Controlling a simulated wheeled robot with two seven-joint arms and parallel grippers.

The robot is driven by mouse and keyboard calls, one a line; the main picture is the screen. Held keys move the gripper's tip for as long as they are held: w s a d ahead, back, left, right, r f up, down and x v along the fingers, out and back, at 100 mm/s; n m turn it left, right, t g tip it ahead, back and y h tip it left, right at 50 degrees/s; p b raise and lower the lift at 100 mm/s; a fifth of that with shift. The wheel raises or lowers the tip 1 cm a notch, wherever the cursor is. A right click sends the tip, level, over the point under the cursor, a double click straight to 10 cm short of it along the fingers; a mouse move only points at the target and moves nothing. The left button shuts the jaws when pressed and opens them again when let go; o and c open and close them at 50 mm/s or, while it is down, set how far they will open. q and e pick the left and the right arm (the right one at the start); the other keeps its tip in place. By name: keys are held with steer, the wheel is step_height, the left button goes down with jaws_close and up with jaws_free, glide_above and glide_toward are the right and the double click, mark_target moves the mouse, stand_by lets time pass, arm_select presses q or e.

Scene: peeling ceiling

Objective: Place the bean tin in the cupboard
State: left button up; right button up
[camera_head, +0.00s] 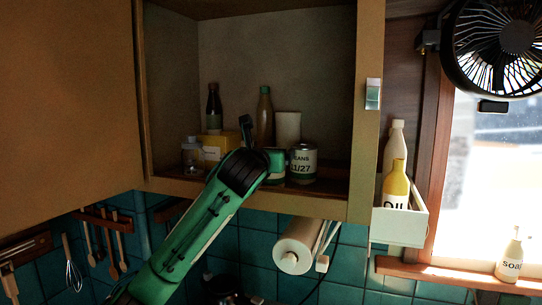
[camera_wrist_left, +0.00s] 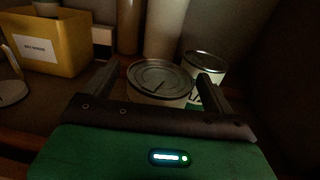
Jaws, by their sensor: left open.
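A tin with a green and white label (camera_head: 276,165) stands upright on the cupboard shelf, partly hidden by my left gripper. In the left wrist view its round metal lid (camera_wrist_left: 160,78) sits between the two fingers. My left gripper (camera_head: 260,147) reaches into the cupboard; its fingers (camera_wrist_left: 158,88) are open around this tin, and contact cannot be told. A second tin, labelled BEANS 11/27 (camera_head: 303,163), stands just to its right; it also shows in the left wrist view (camera_wrist_left: 205,62). The open cupboard (camera_head: 275,60) holds both tins. My right gripper is not in view.
A yellow box (camera_head: 213,145), a clear jar (camera_head: 191,153), a dark bottle (camera_head: 214,108), a brown bottle (camera_head: 265,118) and a pale cylinder (camera_head: 288,127) stand in the cupboard. The cupboard door (camera_head: 70,110) is open at left. A paper roll (camera_head: 297,246) hangs below.

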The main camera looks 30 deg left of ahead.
arm_select(q)
steer(key=b+v, duration=0.3)
steer(key=v, duration=0.8)
